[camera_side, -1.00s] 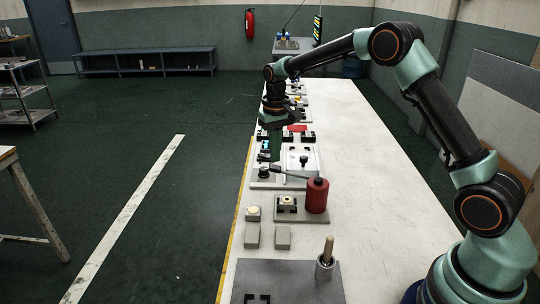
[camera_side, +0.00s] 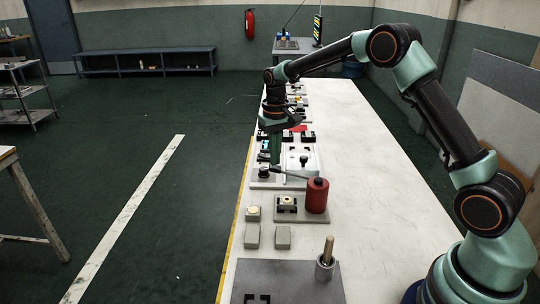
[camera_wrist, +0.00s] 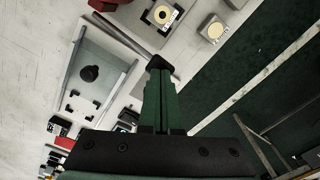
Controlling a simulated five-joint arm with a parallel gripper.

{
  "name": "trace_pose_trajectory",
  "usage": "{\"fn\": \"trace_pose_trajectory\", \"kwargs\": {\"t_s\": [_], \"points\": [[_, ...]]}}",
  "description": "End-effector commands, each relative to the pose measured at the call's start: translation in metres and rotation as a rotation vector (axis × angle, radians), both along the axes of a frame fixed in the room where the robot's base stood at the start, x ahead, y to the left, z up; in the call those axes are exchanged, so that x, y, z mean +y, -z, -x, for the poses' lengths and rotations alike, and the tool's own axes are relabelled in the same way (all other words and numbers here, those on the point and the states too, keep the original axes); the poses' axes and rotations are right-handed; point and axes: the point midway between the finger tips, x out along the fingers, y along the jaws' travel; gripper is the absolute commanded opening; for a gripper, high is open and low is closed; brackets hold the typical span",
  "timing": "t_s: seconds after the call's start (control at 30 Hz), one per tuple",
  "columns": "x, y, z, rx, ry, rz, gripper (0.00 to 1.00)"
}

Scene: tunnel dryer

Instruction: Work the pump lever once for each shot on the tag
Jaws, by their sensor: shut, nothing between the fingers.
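The pump is a red cylinder (camera_side: 317,196) on a grey base plate, with a thin grey lever (camera_side: 292,174) reaching left from it. In the wrist view the lever (camera_wrist: 122,32) runs from the upper left to a dark knob at its end. My gripper (camera_side: 275,161) is shut and empty, pointing down at the lever's free end. In the wrist view my green fingers (camera_wrist: 159,75) are together, with their tips at the dark knob; I cannot tell whether they touch it. A small white label (camera_wrist: 173,17) lies beside a cream disc; its marks are unreadable.
A pale plate with a black knob (camera_wrist: 89,73) lies close to the gripper. Grey blocks (camera_side: 252,236) and a metal cup with a wooden handle (camera_side: 325,262) stand nearer the camera. The table's right side is clear.

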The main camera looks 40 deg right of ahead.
Motion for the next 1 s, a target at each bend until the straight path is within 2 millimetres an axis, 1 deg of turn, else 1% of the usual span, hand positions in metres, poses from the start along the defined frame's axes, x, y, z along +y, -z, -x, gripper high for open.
{"fn": "trace_pose_trajectory", "kwargs": {"t_s": [1.0], "points": [[0.000,0.038,0.001,0.003,0.000,-0.001,0.00]]}}
